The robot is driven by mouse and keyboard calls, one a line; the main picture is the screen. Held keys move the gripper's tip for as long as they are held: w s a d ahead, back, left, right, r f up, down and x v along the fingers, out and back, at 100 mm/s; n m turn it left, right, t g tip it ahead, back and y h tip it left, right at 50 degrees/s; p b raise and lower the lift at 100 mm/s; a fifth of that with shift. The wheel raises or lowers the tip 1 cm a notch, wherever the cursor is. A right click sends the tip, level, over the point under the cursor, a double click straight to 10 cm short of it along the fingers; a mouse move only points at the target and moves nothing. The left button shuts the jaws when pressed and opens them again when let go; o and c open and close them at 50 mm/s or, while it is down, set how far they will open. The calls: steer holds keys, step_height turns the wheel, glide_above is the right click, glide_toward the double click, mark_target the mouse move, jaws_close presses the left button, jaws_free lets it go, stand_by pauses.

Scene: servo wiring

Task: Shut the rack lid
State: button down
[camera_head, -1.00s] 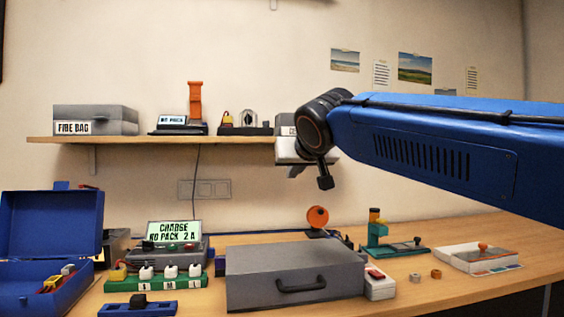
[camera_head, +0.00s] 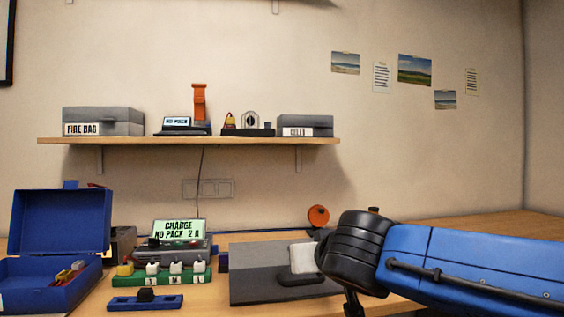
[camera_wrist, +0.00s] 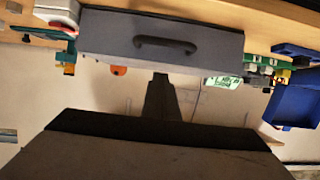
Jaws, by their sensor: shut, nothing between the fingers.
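The only raised lid in view is the blue lid (camera_head: 62,222) of a blue box (camera_head: 45,296) at the far left of the bench. The lid stands upright at the back of the box, and small red and yellow parts lie inside. In the wrist view the blue box (camera_wrist: 291,108) is at the right edge. In the head view my wrist hides part of the gripper.
A closed grey case (camera_wrist: 120,32) with a black handle (camera_wrist: 165,43) lies mid-bench, partly behind my wrist in the head view. A green strip (camera_head: 185,279), a charger (camera_head: 180,228) and a small blue holder (camera_head: 145,301) stand between it and the blue box. A shelf (camera_head: 200,140) hangs above.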

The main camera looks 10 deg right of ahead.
mark_target(309, 280)
steer(key=f, duration=0.5)
steer(key=shift+s, duration=0.2)
steer(key=f, duration=0.1)
steer(key=f+t, duration=0.1)
steer(key=f, duration=0.1)
steer(key=shift+w+f, duration=0.2)
steer(key=shift+f, duration=0.1)
steer(key=shift+t, duration=0.3)
steer(key=shift+r, duration=0.15)
